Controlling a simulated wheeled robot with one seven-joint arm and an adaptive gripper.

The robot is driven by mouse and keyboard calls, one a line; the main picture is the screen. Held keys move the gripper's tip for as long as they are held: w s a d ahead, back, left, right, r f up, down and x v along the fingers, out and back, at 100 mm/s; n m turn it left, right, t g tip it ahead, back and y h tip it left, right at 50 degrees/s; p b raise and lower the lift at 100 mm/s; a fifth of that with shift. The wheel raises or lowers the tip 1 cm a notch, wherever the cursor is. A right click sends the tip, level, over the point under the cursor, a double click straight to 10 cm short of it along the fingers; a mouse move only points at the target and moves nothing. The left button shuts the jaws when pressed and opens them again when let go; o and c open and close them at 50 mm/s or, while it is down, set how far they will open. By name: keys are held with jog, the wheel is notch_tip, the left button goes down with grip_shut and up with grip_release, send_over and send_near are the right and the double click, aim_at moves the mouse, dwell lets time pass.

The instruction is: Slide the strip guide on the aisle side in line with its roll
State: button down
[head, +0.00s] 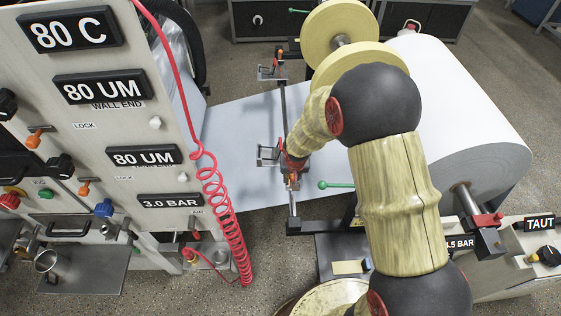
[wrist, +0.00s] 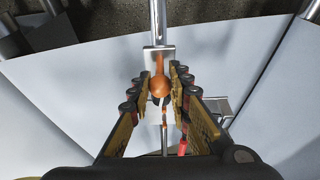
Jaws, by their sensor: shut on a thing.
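The near strip guide (head: 267,155), a small metal bracket, sits on a cross rod (head: 284,112) over the white paper web. In the wrist view, the guide's metal block (wrist: 152,57) sits on the rod, with an orange knob (wrist: 160,88) on top. My gripper (wrist: 159,80) is closed around the knob; in the head view my gripper (head: 293,162) is partly hidden by the guide and my arm. A second guide (head: 270,70) sits at the rod's far end. Pale yellow rolls (head: 328,30) stand at the back; another round yellow edge (head: 322,300) shows at the bottom, mostly hidden by my arm.
A large white paper roll (head: 460,115) stands on the right. A panel (head: 115,130) with readouts and knobs stands on the left, with a red coiled hose (head: 215,180) hanging beside the web. A green-knobbed lever (head: 335,185) sticks out close to my gripper.

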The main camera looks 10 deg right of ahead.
jog(key=shift+w+d, duration=0.1)
jog(key=shift+w, duration=0.5)
jog(key=shift+w+p, duration=0.3)
jog(key=shift+w, duration=0.2)
jog(key=shift+w+d, duration=0.1)
jog(key=shift+w, duration=0.45)
jog(key=shift+w+d, duration=0.15)
jog(key=shift+w, duration=0.15)
jog(key=shift+w+p, duration=0.25)
jog(key=shift+p, duration=0.05)
jog(key=c, duration=1.7)
grip_release()
jog(key=shift+o, duration=0.4)
